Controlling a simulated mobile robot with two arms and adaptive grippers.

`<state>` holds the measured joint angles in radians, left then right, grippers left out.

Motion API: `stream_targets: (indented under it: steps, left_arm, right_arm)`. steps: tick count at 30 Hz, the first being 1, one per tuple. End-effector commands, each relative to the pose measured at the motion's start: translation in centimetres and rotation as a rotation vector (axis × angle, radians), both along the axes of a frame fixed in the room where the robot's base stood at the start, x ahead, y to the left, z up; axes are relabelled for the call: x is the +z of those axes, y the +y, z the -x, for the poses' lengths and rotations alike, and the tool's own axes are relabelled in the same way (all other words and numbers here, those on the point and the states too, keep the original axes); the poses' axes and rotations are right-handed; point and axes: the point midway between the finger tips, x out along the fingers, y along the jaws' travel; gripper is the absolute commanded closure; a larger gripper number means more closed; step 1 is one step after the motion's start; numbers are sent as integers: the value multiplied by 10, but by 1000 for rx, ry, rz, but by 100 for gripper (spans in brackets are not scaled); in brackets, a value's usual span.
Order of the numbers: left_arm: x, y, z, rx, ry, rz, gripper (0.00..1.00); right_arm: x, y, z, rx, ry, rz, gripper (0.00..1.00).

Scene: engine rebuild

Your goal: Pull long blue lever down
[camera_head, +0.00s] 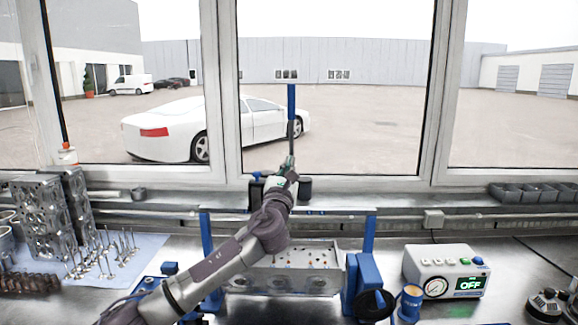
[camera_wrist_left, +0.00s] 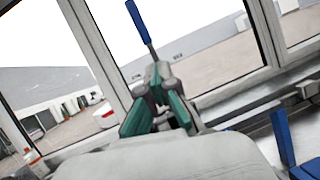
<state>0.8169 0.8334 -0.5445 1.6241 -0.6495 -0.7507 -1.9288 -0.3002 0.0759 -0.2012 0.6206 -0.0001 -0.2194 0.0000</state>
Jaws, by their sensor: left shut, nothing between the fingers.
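The long lever has a blue handle (camera_head: 291,102) on a dark rod and stands upright in front of the middle window. The blue handle (camera_wrist_left: 139,19) also shows in the wrist view, at the top left and tilted in the picture. My left gripper (camera_head: 289,163) is shut and empty. In the head view it is just below the blue handle, in line with the rod. In the wrist view the closed fingertips (camera_wrist_left: 157,72) overlap the lower end of the lever. I cannot tell whether they touch it. The lever's base is hidden behind my left arm. My right gripper is not in view.
A blue-framed fixture (camera_head: 369,232) holds a grey cylinder head (camera_head: 310,256) below the lever. A control box (camera_head: 445,270) reading OFF stands at right. Valves (camera_head: 103,254) and engine parts stand on a mat at left. The window frame (camera_head: 223,90) is behind.

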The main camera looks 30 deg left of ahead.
Motion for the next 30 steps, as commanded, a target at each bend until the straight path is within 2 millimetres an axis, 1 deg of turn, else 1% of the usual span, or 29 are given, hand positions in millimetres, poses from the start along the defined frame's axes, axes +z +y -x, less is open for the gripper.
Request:
stream_targets:
  steps: [5, 6, 14, 24, 26, 30]
  left_arm:
    - [0, 0, 0, 0, 0, 0, 99]
    - [0, 0, 0, 0, 0, 0, 92]
    - [0, 0, 0, 0, 0, 0, 49]
    - [-1, -1, 2, 0, 0, -1, 48]
    - [-4, -2, 6, 0, 2, -2, 48]
    - [-12, -10, 25, -3, 2, -4, 48]
  right_arm:
    - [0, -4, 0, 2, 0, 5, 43]
    - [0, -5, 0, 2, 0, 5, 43]
    - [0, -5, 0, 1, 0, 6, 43]
    - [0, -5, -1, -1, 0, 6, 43]
    - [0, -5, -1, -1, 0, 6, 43]
    - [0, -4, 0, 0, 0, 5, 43]
